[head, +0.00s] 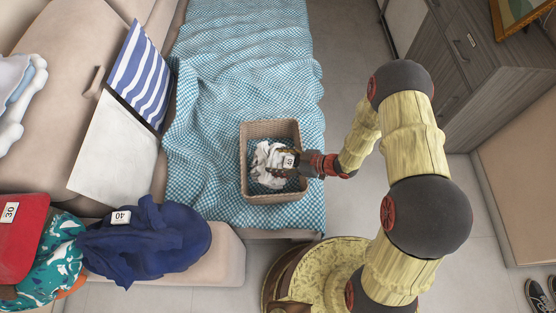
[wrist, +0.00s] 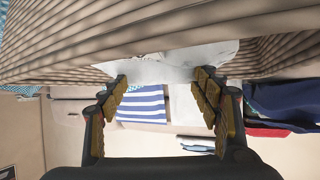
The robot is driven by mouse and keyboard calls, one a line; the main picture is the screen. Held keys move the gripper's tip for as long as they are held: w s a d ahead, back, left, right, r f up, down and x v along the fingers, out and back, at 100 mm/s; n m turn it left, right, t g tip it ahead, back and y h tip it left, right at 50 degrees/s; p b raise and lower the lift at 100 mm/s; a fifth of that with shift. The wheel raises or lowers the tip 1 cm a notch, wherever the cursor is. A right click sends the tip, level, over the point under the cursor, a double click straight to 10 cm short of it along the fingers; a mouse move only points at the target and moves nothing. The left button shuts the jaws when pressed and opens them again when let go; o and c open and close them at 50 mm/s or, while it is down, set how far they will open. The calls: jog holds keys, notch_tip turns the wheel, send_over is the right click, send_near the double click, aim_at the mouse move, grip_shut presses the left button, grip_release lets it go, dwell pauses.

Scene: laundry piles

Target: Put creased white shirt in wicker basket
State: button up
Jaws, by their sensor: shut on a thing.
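The creased white shirt (head: 268,158) is a crumpled bundle within the rim outline of the wicker basket (head: 272,128). The basket stands on the blue checked bed cover. My gripper (head: 287,162) reaches in over the basket's right wall and is shut on the shirt. In the wrist view, white cloth of the shirt (wrist: 158,70) shows between the spread fingers of my gripper (wrist: 160,78), with the basket's woven wall (wrist: 150,30) close by. I cannot tell whether the shirt touches the basket floor. The fingertips are partly hidden by the cloth.
A dark blue garment (head: 150,240) tagged 40, a teal patterned garment (head: 48,262) and a red item (head: 22,235) tagged 30 lie at the lower left. A striped cushion (head: 140,75) and a white cushion (head: 112,150) lie left. Grey drawers (head: 460,70) stand right.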

jog(key=shift+f, duration=0.3)
jog(key=o, duration=1.6)
jog(key=shift+o, duration=0.8)
jog(key=shift+r, duration=0.15)
